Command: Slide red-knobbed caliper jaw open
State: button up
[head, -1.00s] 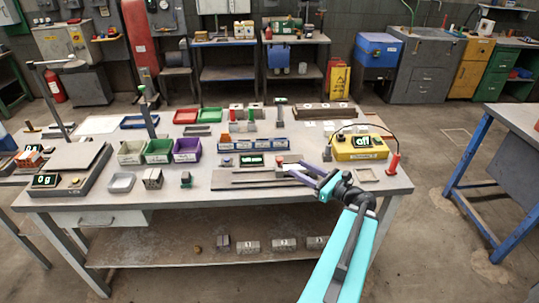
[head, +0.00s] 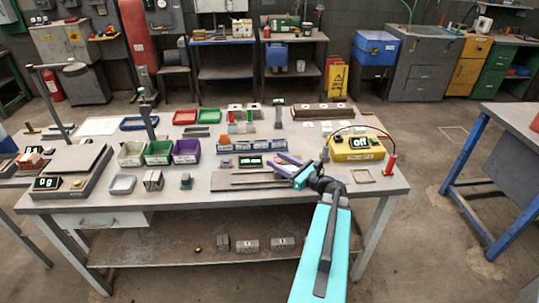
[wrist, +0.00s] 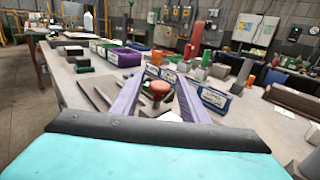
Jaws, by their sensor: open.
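The caliper (head: 236,180) lies on the workbench, a flat grey plate with dark rails and a lit green readout (head: 250,161) behind it. Its red knob (wrist: 159,90) stands between the two purple fingers in the wrist view, a little short of or level with the tips; contact cannot be told. My gripper (head: 282,158) is open, reaching in low from the right at the caliper's right end. In the head view the fingers and wrist hide the knob and the right part of the caliper. The dark rails (wrist: 100,97) show left of the fingers in the wrist view.
The yellow box (head: 355,148) with an "off" display stands to the right. A row of small blue boxes (head: 250,145) lies behind the caliper. Green and purple bins (head: 186,152) stand to the left. The bench's front edge is clear.

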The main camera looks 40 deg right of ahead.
jog(key=shift+w+a+p, duration=0.2)
jog(key=shift+w+p, duration=0.4)
jog(key=shift+w, duration=1.65)
grip_shut()
